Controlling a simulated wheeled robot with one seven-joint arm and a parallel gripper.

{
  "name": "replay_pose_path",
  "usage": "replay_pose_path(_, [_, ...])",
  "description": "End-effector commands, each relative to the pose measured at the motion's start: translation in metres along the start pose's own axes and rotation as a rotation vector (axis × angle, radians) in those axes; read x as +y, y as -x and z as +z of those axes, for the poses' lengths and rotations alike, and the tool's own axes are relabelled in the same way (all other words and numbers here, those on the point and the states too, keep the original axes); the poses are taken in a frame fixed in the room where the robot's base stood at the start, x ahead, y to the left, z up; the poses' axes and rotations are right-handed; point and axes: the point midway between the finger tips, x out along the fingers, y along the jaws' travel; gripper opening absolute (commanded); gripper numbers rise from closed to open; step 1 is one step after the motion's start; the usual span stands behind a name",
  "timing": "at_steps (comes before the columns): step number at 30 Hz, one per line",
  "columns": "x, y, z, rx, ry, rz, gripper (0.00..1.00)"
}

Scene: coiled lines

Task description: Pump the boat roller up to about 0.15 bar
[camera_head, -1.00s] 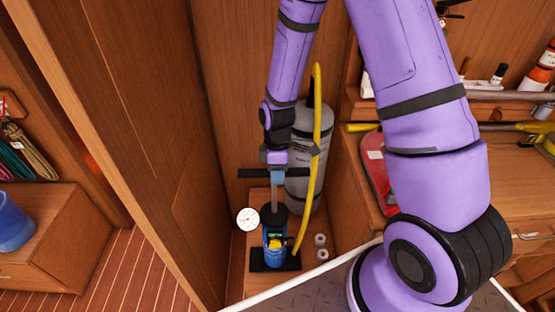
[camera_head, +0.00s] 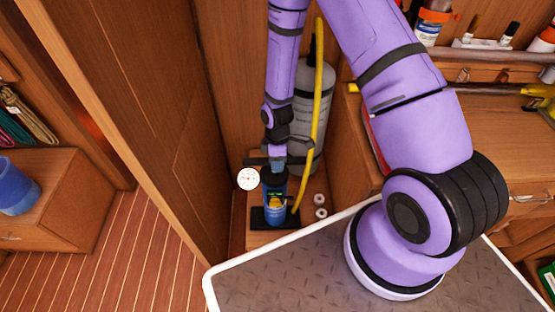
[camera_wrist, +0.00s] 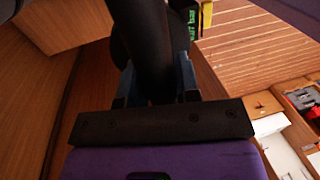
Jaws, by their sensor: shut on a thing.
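The blue pump (camera_head: 275,207) stands upright on a black foot plate on a low wooden ledge. My gripper (camera_head: 277,164) is shut on its dark handle (camera_head: 256,161), low over the pump top, with almost no rod showing. In the wrist view my fingers (camera_wrist: 157,88) close on the dark handle (camera_wrist: 145,40). A round white gauge (camera_head: 248,179) is left of the pump; its reading is too small to tell. A grey upright cylinder (camera_head: 308,110), seemingly the boat roller, stands behind. A yellow hose (camera_head: 317,100) runs from the pump up in front of it.
A tall wooden panel (camera_head: 160,120) stands close on the left. Two small pale rings (camera_head: 320,206) lie right of the pump. My grey deck plate (camera_head: 290,280) is in front. A wooden counter (camera_head: 500,160) with bottles is at right.

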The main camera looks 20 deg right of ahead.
Motion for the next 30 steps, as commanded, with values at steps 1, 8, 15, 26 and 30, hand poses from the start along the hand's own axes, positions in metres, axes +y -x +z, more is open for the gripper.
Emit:
replay_pose_path(1, [-0.001, -0.002, 0.001, -0.002, 0.001, -0.004, 0.00])
replay_pose_path(8, [-0.001, -0.002, 0.001, -0.003, 0.000, -0.004, 0.48])
replay_pose_path(15, [-0.001, -0.001, 0.001, -0.002, 0.000, -0.003, 0.55])
replay_pose_path(26, [0.001, 0.027, 0.001, 0.000, -0.002, 0.001, 0.55])
replay_pose_path(30, [0.001, 0.052, 0.000, 0.001, 0.000, 0.002, 0.55])
